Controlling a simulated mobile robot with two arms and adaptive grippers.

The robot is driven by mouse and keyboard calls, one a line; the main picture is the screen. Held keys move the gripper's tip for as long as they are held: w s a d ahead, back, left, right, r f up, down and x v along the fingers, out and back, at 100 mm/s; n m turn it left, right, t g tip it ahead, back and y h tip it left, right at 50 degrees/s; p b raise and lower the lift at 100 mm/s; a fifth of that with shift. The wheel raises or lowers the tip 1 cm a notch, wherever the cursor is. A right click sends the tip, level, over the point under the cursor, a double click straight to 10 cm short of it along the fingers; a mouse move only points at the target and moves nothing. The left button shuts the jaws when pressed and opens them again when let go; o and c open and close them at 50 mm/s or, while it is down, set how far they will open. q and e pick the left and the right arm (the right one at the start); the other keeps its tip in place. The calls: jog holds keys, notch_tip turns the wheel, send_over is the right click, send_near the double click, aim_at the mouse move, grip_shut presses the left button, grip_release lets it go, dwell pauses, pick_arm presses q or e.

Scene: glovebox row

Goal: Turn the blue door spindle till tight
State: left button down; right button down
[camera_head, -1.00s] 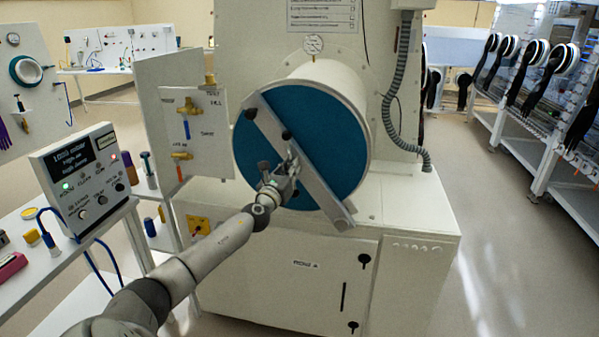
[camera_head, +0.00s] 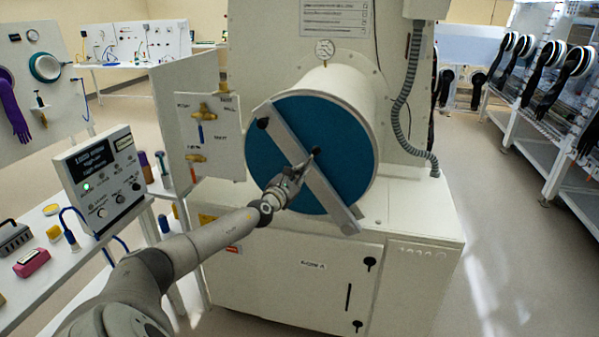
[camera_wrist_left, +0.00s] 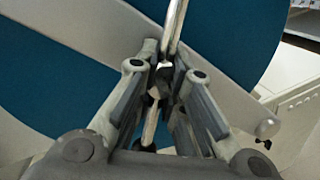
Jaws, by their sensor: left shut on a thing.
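The blue round door (camera_head: 352,130) closes the end of a white cylinder, with a grey diagonal bar (camera_head: 333,203) across its face. The door spindle's metal handle rod has a dark knob (camera_head: 315,151) at its upper right end, near the middle of the bar. My left gripper (camera_head: 293,176) comes in from the lower left and is shut on the spindle handle. In the left wrist view the shiny rod (camera_wrist_left: 174,25) passes between the fingers (camera_wrist_left: 160,85). The fingers hide part of the spindle. My right gripper is not in view.
A gauge (camera_head: 324,49) sits above the cylinder. A panel with brass valves (camera_head: 207,125) stands left of the door. A control box (camera_head: 100,175) with a green light is on the left bench. Open floor (camera_head: 500,240) lies to the right.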

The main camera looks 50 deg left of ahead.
pick_arm(q)
jog(key=shift+r, duration=0.1)
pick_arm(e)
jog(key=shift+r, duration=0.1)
pick_arm(q)
jog(key=c, duration=1.5)
grip_release()
jog(key=v, duration=1.2)
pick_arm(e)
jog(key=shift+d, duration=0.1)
pick_arm(q)
jog(key=shift+a, duration=0.1)
